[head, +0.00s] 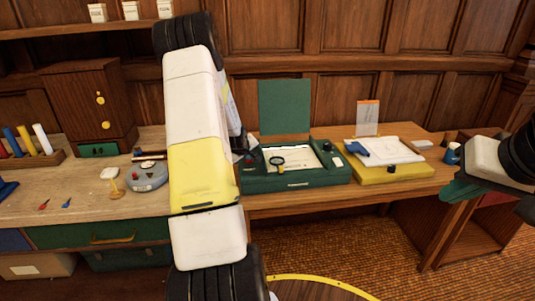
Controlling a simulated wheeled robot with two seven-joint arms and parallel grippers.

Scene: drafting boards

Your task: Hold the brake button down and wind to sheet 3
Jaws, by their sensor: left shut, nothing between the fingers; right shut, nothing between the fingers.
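A green drafting board (295,181) stands on the bench in the middle. A white sheet (305,155) shows on its top, with a yellow-rimmed magnifier (277,161) at the sheet's left side. A green panel (285,106) stands upright behind it. My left gripper (243,145) is shut and empty at the board's left end, mostly hidden behind my own arm. The arm also hides that end of the board, and I cannot make out a brake button, a crank or a sheet number. My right gripper (461,190) is shut and empty at the right, in front of the bench and away from the board.
A yellow board (395,174) with papers and a blue item (380,148) stands right of the green one. A grey round device (147,176) and a wooden cabinet (88,100) are on the left bench. Carpeted floor is free in front of the right bench.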

